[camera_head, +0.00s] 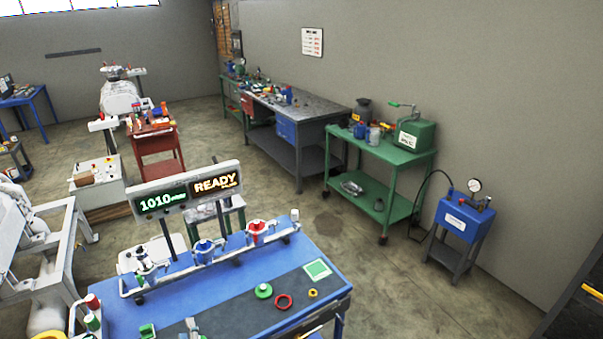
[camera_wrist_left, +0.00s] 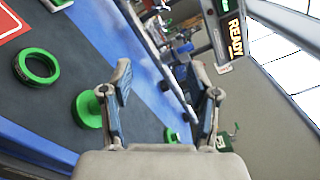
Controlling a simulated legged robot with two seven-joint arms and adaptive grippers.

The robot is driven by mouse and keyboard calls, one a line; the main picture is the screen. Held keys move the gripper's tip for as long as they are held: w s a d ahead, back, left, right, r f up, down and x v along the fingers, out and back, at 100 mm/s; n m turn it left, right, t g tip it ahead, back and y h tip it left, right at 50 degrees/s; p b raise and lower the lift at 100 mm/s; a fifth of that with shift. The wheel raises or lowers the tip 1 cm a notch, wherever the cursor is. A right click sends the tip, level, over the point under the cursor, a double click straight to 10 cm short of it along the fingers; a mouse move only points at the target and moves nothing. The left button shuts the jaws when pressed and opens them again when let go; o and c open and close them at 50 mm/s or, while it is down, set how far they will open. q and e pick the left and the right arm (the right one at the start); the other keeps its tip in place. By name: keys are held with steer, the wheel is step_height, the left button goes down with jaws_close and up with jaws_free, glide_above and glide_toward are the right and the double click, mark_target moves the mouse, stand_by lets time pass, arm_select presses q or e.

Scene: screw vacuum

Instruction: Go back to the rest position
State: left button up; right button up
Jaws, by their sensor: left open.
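My left gripper (camera_head: 191,328) shows only in part at the bottom edge of the head view, over the front of the blue workbench (camera_head: 205,290). In the left wrist view its two fingers (camera_wrist_left: 161,75) stand apart with nothing between them. A green ring (camera_wrist_left: 37,67) and a green round piece (camera_wrist_left: 88,110) lie on the dark mat to the left of the fingers. My right gripper is not in view.
A green cart (camera_head: 385,160) and blue pump unit (camera_head: 463,217) stand beyond, with open floor between.

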arm_select(q)
steer(key=s+f+n+g, duration=0.1)
steer(key=s, duration=0.1)
steer(key=s+a+f+n+g, duration=0.1)
steer(key=n, duration=0.1)
steer(key=s+f+n, duration=0.1)
steer(key=s+f, duration=0.1)
steer(key=shift+s+a+n+g, duration=0.25)
steer(key=shift+s+n+g, duration=0.1)
steer(key=shift+n+g, duration=0.05)
steer(key=s+d+f+n+g+h, duration=0.25)
steer(key=s+d+n, duration=0.2)
steer(key=s, duration=0.45)
steer(key=s+d+f+n+g+h, duration=0.25)
steer(key=s+d+g+h, duration=0.2)
steer(key=s, duration=0.45)
steer(key=s+d+f+n+g+h, duration=0.25)
steer(key=s+d+n, duration=0.2)
steer(key=s, duration=0.45)
step_height(320, 180, down, 24)
steer(key=s, duration=0.1)
steer(key=s+a+f+g, duration=0.2)
steer(key=s+f, duration=1.5)
steer(key=s, duration=0.1)
steer(key=shift+s+a+f+m, duration=0.25)
steer(key=shift+a+f+m, duration=0.1)
steer(key=shift+f+m, duration=0.1)
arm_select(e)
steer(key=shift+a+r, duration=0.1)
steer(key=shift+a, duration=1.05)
